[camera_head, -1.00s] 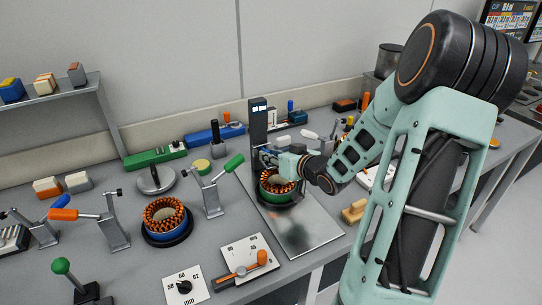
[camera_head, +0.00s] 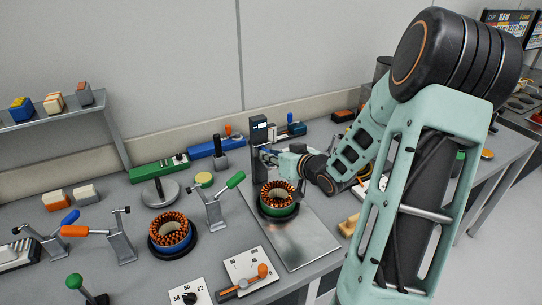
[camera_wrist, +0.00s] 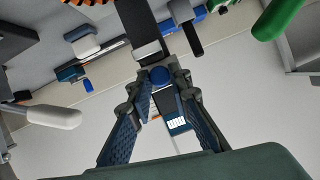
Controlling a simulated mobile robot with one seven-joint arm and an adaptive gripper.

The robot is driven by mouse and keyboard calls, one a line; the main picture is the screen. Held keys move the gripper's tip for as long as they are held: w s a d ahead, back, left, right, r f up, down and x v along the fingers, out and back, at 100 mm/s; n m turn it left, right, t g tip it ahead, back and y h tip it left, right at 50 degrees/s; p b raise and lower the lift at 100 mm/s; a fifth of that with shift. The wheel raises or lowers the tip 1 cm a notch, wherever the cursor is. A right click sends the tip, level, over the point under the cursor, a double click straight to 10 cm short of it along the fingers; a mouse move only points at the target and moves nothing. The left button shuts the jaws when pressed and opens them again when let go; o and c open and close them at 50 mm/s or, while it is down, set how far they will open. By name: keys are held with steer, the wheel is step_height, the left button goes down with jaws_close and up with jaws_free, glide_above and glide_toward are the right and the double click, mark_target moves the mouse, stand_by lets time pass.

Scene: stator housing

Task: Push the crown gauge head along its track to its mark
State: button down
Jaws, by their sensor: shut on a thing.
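The crown gauge is a dark upright column (camera_head: 259,136) with a small lit display on top (camera_head: 260,125), standing behind a stator with a green base (camera_head: 279,204) and copper windings. My gripper (camera_head: 268,153) is at the column, above the stator and clear of its windings. In the wrist view a round blue knob (camera_wrist: 159,76) sits between my gripper's fingertips (camera_wrist: 160,88), and the fingers are shut on it. The knob appears to belong to the gauge head, most of which is hidden by my fingers. The display also shows there (camera_wrist: 177,124). I cannot make out the mark.
A bare metal plate (camera_head: 302,240) extends in front of the stator. A green-handled clamp (camera_head: 212,205) stands close left. A second stator with a blue base (camera_head: 172,238) is further left. A slider panel (camera_head: 247,266) lies in front.

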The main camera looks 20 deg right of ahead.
step_height(320, 180, up, 2)
steer(key=shift+r+p, duration=0.1)
steer(key=shift+p, duration=0.45)
steer(key=shift+w, duration=0.15)
steer(key=c, duration=1.8)
jaws_free()
steer(key=shift+o, duration=0.2)
steer(key=v, duration=1.2)
